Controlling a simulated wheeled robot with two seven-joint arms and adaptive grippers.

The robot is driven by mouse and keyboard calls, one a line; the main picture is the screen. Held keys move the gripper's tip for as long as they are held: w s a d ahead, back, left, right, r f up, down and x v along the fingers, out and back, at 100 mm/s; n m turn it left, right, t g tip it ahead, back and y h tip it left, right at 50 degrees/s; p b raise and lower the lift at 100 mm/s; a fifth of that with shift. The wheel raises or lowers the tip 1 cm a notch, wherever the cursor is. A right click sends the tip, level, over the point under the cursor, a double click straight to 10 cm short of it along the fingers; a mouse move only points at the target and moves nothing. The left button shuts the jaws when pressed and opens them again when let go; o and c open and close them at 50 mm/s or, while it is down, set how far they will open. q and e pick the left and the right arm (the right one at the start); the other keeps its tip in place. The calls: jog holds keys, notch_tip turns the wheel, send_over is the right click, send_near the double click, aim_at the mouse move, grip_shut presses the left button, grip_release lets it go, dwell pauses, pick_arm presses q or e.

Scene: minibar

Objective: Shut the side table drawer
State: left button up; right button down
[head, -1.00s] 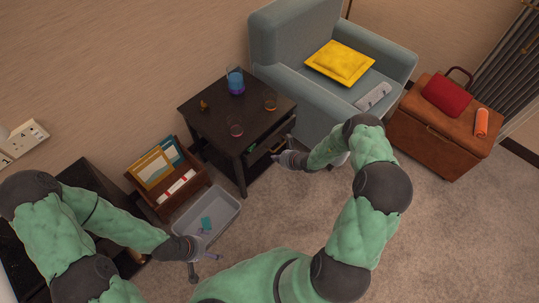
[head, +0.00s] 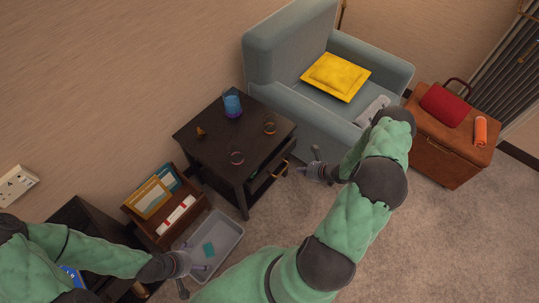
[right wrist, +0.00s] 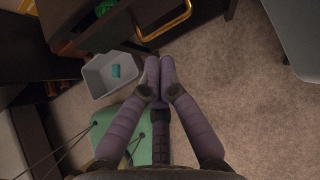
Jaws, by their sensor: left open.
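The dark side table (head: 218,140) stands left of the armchair in the head view. Its drawer (head: 264,184) is partly out at the front, with something green inside. The drawer has a gold handle (head: 281,169), also large at the top of the right wrist view (right wrist: 163,22). My right gripper (head: 305,164) is just right of the handle, apart from it. In the right wrist view its purple fingertips (right wrist: 160,68) are together with nothing between them, below the handle. My left gripper (head: 193,277) is open near the grey bin, away from the drawer.
Glasses and a blue vessel (head: 232,104) stand on the table top. A grey bin (head: 231,240) and a wooden rack (head: 137,217) sit on the floor at left. The armchair (head: 287,105) borders the table on the right. Carpet in front of the drawer is clear.

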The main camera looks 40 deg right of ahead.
aim_at(276, 161)
jog(key=b+x, duration=0.1)
jog(key=x, duration=0.3)
jog(key=b+x, duration=0.2)
jog(key=x, duration=0.1)
jog(key=w+r+b+x, duration=0.1)
jog(key=x, duration=0.3)
jog(key=shift+w+a+f, duration=0.2)
jog(key=shift+a, duration=0.05)
jog(key=shift+w+a+r+b, duration=0.1)
jog(key=shift+w+b, duration=0.15)
jog(key=shift+w, duration=0.15)
jog(key=shift+w+a+r+b, duration=0.1)
jog(key=shift+w+b, duration=0.15)
jog(key=shift+w, duration=0.15)
jog(key=shift+w+a+f+b, duration=0.1)
jog(key=shift+w+a+b, duration=0.1)
jog(key=shift+w, duration=0.45)
jog(key=shift+w+a+b, duration=0.1)
jog(key=shift+w+a, duration=0.1)
jog(key=shift+w, duration=0.5)
jog(key=shift+s, duration=0.1)
jog(key=shift+d, duration=0.1)
